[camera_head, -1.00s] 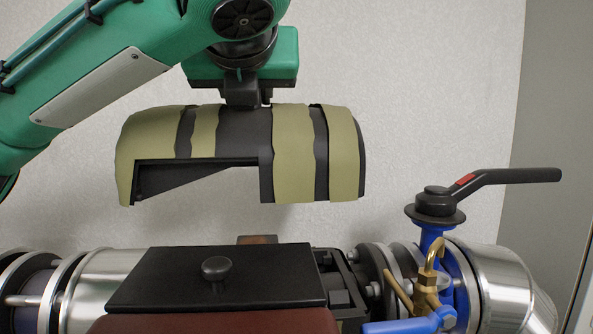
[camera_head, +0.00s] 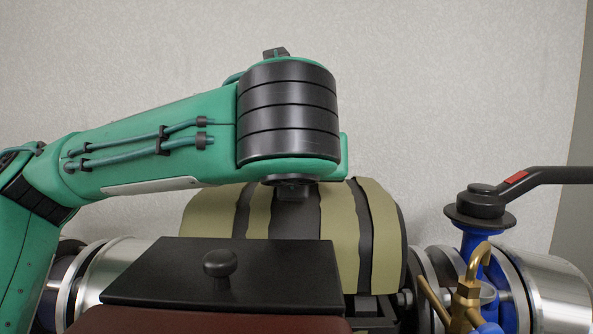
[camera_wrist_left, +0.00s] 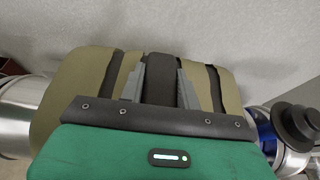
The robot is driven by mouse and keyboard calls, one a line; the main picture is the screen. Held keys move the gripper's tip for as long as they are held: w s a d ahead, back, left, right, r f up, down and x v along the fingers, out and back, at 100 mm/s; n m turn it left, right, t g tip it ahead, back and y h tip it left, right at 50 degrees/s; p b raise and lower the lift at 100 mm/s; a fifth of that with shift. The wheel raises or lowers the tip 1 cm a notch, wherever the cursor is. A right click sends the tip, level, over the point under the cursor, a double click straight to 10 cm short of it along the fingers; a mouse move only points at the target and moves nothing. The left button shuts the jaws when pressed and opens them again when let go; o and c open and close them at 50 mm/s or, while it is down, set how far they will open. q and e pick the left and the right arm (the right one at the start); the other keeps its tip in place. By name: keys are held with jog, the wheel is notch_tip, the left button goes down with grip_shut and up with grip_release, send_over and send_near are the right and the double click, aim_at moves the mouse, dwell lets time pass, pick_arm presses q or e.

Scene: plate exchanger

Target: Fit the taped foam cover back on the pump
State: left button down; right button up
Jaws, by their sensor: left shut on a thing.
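The foam cover (camera_head: 340,222) is a dark half-shell with olive tape bands. In the head view it sits low among the pipework, behind the black lidded box, over the place where the pump is. The pump itself is hidden by the cover and the box. My left gripper shows in the left wrist view (camera_wrist_left: 158,88), its two grey fingers closed on the dark raised middle part of the foam cover (camera_wrist_left: 85,85). In the head view my left arm hides the fingers. I cannot tell whether the cover is fully seated. My right gripper is not in view.
A black box lid with a round knob (camera_head: 221,264) stands in front of the cover. To the right are a blue valve with a black lever (camera_head: 487,200) and a brass fitting (camera_head: 467,290). Steel-clad pipe (camera_head: 120,268) runs left. A pale wall is close behind.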

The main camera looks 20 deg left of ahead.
pick_arm(q)
jog(key=shift+s+a, duration=0.1)
jog(key=shift+s, duration=0.05)
jog(key=shift+f, duration=0.1)
jog(key=shift+f, duration=0.25)
jog(key=shift+f+b, duration=0.75)
jog(key=shift+f, duration=0.1)
jog(key=shift+f, duration=0.1)
jog(key=shift+s+f+b, duration=0.1)
jog(key=shift+f+b, duration=0.35)
jog(key=shift+f, duration=0.3)
